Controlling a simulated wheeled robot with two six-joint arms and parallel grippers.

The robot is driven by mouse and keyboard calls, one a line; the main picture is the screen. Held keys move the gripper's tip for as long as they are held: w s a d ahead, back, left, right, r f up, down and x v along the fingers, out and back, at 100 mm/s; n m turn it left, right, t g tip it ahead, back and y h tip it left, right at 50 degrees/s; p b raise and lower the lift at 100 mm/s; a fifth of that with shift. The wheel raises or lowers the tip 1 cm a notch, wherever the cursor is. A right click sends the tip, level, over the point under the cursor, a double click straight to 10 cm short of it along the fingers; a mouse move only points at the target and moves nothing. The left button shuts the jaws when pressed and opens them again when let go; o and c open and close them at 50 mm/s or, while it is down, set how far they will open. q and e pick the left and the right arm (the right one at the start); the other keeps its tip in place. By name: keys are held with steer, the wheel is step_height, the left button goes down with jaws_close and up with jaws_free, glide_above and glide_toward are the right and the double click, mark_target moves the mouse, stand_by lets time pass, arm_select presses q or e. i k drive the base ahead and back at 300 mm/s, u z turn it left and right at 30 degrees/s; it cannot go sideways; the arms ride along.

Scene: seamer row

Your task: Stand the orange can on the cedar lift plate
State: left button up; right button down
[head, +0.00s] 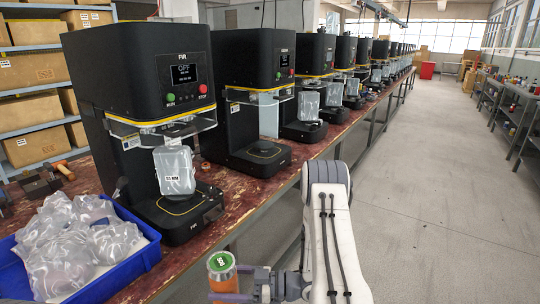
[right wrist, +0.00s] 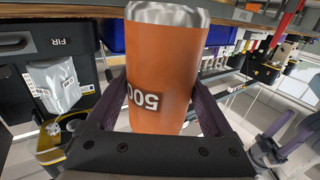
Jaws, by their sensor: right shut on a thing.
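The orange can (head: 222,275) has a silver rim and a green label on top. It is held at the bottom of the head view, right of the blue bin and off the bench's front edge. My right gripper (head: 238,284) is shut on the can's side. In the right wrist view the can (right wrist: 163,75) sits between its dark fingers. The nearest machine (head: 150,90) is marked FIR. The second machine (head: 255,80) has a bare round plate (head: 264,149); its name is too small to read, so I cannot tell which is cedar.
A blue bin (head: 143,258) of clear bags stands at the front left. A bagged item (head: 174,170) marked MM is at the FIR machine. More machines line the bench (head: 232,195). The aisle floor (head: 430,200) is clear. Possible left gripper parts show at the right wrist view's lower right.

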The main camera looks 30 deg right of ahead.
mark_target(264, 144)
steer(key=k, duration=0.15)
steer(key=z, duration=2.4)
steer(key=i, duration=1.45)
steer(key=u, duration=2.6)
